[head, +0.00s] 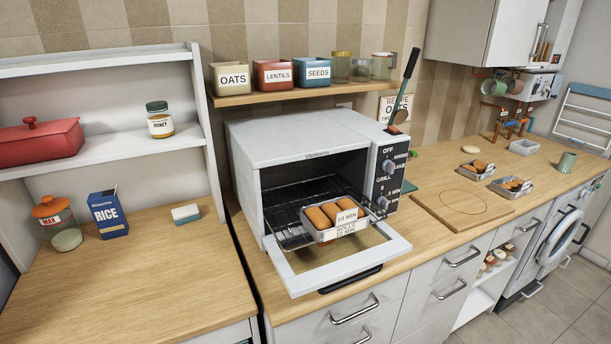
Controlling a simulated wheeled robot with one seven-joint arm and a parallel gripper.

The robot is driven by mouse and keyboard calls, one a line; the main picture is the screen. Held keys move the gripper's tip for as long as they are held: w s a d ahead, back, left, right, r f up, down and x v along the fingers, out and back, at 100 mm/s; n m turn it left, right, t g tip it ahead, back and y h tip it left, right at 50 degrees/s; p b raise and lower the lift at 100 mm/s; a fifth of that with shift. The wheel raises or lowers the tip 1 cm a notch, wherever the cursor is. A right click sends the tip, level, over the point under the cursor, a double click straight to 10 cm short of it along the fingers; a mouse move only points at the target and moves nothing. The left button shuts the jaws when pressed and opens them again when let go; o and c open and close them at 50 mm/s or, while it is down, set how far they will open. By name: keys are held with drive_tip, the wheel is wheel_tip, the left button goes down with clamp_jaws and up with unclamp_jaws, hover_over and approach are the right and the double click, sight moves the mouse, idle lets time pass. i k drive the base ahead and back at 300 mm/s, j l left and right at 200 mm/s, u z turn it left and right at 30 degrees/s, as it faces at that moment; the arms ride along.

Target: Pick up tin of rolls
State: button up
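A light grey tin of rolls (334,219) with several browned rolls sits at the front of the wire rack (287,211) in the toaster oven (300,140). Labels reading "10 MIN" show on its front. The oven door (342,262) is folded down open, and the tin is above its inner edge. Two more small tins with rolls, a rear one (477,170) and a front one (512,187), stand on the counter at the right. My gripper is not in view.
A wooden board (462,206) lies right of the oven, its top bare. A dark-handled utensil (404,88) rises behind the oven's right side. A shelf (302,91) with canisters hangs above. The left counter (130,275) is clear in front.

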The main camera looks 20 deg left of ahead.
sight(331, 219)
drive_tip(key=j+u, duration=0.25)
drive_tip(key=j, duration=0.2)
drive_tip(key=i+j+u, duration=0.25)
drive_tip(key=j, duration=0.15)
drive_tip(key=j+u, duration=0.25)
drive_tip(key=j, duration=0.15)
drive_tip(key=i+j+u, duration=0.25)
drive_tip(key=j, duration=0.15)
drive_tip(key=k, duration=0.1)
